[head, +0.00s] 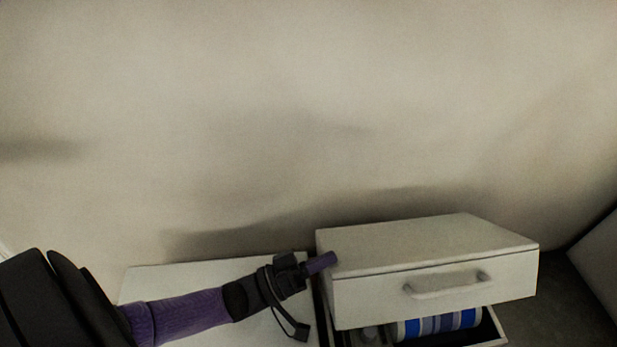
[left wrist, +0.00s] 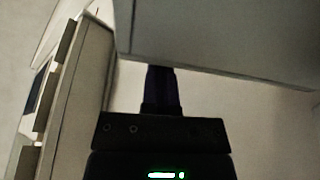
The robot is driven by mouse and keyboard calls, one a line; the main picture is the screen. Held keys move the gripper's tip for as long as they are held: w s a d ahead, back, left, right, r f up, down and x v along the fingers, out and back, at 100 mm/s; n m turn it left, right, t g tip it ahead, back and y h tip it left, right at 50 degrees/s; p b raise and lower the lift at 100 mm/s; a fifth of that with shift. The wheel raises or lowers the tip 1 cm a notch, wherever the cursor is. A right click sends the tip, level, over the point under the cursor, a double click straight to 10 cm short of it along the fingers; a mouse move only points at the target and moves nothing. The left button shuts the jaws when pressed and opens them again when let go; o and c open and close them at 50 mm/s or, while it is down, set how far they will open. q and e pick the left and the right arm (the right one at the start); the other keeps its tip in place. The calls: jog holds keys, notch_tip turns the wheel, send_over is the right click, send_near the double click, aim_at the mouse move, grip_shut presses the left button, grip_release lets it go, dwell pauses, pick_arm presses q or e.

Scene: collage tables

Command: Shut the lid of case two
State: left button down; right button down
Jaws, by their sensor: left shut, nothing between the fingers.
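A white box-shaped unit (head: 425,245) with a bar handle (head: 447,284) on its front stands at the lower right of the head view. Below that front is an open compartment (head: 490,341) holding a blue-and-white striped object (head: 438,325). I cannot tell whether this is case two, and no separate lid is clear. My left gripper (head: 320,263) is shut and empty, its tip by the unit's left edge; I cannot tell if it touches. In the left wrist view its fingers (left wrist: 161,85) point at a pale panel (left wrist: 220,35). My right gripper is not in view.
A low white surface (head: 190,280) lies left of the unit, under my left arm. A plain beige wall (head: 300,110) rises behind. Dark floor (head: 575,300) shows at the right. In the left wrist view a pale unit (left wrist: 85,85) with projecting parts stands at the left.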

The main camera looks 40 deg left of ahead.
pick_arm(q)
jog(key=v, duration=0.5)
jog(key=r+p+v, duration=0.1)
jog(key=v, duration=0.4)
jog(key=r+v, duration=0.1)
jog(key=v, duration=0.4)
jog(key=shift+s+a+p, duration=0.25)
jog(key=shift+s+p, duration=0.05)
jog(key=shift+s, duration=0.1)
jog(key=shift+s+a, duration=0.35)
jog(key=shift+s, duration=0.25)
jog(key=shift+r, duration=0.1)
